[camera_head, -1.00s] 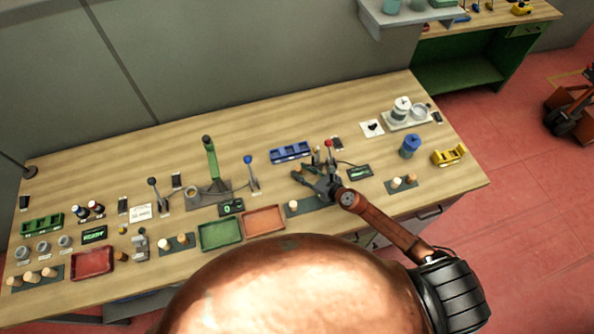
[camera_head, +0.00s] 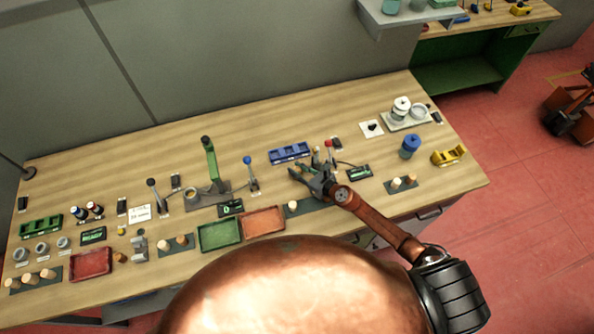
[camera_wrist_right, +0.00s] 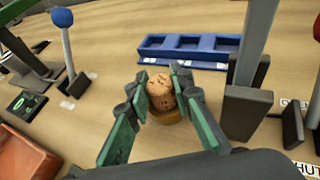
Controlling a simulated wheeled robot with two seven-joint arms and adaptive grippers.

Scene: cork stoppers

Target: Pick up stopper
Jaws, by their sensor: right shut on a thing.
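A speckled brown cork stopper (camera_wrist_right: 160,91) is between the green-padded fingers of my right gripper (camera_wrist_right: 160,98) in the right wrist view. The fingers are shut on its sides. A yellowish-brown rounded part (camera_wrist_right: 167,117) shows just below the cork; I cannot tell whether it belongs to the stopper. In the head view my right gripper (camera_head: 308,176) is over the middle-right of the bench, and the held stopper is too small to make out there. Another pale stopper (camera_head: 293,205) stands on a dark mat in front of the gripper. My left gripper is not in view.
A blue tray with compartments (camera_wrist_right: 187,50) lies just beyond the gripper. A blue-knobbed lever (camera_head: 250,173) stands to its left and a red-knobbed lever (camera_head: 329,151) close to its right. Green (camera_head: 220,234) and orange (camera_head: 262,222) trays lie at the front.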

